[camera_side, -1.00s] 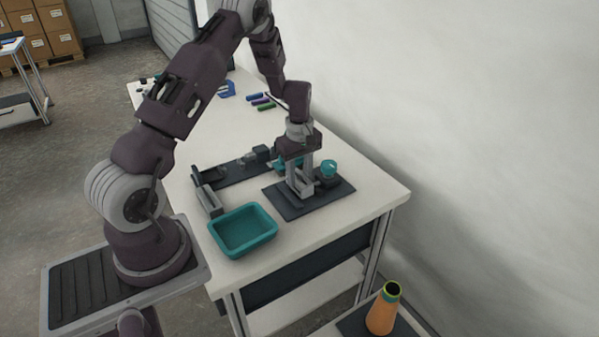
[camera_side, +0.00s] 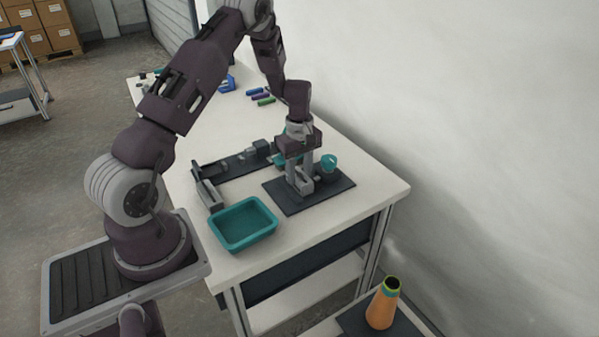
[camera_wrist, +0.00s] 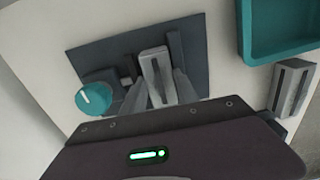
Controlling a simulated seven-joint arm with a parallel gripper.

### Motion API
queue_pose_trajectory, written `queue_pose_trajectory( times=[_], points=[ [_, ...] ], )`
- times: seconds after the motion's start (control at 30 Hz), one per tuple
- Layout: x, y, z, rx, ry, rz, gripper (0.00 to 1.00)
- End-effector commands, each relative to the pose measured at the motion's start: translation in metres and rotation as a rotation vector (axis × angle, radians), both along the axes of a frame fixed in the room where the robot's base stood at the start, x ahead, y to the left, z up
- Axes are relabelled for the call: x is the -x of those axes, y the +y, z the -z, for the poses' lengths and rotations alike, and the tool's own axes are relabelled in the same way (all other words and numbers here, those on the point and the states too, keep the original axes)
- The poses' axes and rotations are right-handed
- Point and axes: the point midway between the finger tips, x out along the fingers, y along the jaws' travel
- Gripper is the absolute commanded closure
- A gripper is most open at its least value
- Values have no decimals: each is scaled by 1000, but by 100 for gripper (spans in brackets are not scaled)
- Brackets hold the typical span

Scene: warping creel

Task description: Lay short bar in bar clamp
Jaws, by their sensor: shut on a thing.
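My gripper (camera_side: 301,187) is low over a dark plate at the front right of the table. It is shut on a light grey block with a dark groove (camera_wrist: 155,70), which looks like the short bar. In the wrist view the block stands out between my fingertips, over the plate. The dark plate (camera_side: 335,187) with a round teal knob (camera_side: 329,161) appears to be the bar clamp; the knob also shows in the wrist view (camera_wrist: 93,98). A dark raised strip (camera_wrist: 176,45) lies beside the held block. Whether the block touches the clamp seat is hidden.
A teal tray (camera_side: 243,246) sits at the table's front left edge. A grooved light grey block (camera_side: 208,196) stands by it. Another dark fixture (camera_side: 233,168) lies behind. Coloured bars (camera_side: 263,96) lie farther back. A wall runs close along the right.

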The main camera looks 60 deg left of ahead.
Motion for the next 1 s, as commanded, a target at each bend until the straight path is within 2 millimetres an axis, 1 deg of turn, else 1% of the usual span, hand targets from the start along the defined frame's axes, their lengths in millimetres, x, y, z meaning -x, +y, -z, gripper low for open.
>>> queue_pose_trajectory(
  times=[0.27,0.3,0.37,0.4,0.63,0.7,1.0],
  points=[
    [0,0,3,1,1,0,100],
    [0,0,3,0,0,0,58],
    [0,0,3,0,0,0,47],
    [0,0,3,0,0,0,39],
    [0,0,3,0,0,0,39],
    [0,0,3,0,0,0,28],
    [0,0,0,-1,-1,0,28]
  ],
)
